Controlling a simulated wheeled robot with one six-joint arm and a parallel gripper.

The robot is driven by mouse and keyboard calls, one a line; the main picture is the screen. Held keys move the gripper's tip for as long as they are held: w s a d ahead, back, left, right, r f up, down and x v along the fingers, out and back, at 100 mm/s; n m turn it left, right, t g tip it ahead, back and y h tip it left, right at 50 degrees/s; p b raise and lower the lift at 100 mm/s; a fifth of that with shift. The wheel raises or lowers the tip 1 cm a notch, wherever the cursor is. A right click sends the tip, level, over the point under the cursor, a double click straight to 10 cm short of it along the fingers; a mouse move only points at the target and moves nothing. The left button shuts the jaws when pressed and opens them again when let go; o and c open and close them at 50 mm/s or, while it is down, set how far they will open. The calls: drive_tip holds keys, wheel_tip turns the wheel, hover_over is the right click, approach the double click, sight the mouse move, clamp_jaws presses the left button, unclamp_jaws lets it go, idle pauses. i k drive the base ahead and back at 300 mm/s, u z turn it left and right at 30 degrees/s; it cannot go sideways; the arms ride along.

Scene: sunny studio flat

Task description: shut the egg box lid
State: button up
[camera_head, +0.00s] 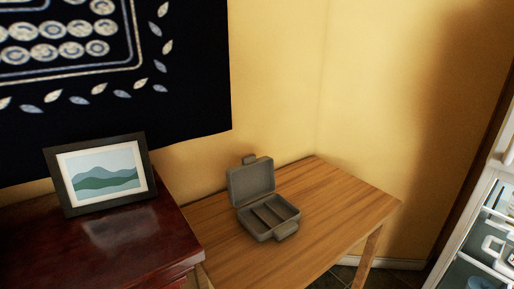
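A grey egg box (268,218) stands on a wooden table (345,205) in the head view, right of the middle of the picture. Its lid (252,181) is open and stands up at the back, on the wall side. The lower part shows long compartments that look empty. A tab sticks out at the front of the base, and another shows on the lid's upper edge. My gripper is not in view.
A dark red glossy cabinet (120,240) stands left of the table and carries a framed landscape picture (101,175). A dark patterned cloth hangs on the yellow wall. A white shelf unit (480,250) is at the far right. The table's right side is clear.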

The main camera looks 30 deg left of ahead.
sight(250, 181)
drive_tip(key=u, duration=0.55)
drive_tip(key=i, duration=0.8)
drive_tip(key=u, duration=0.8)
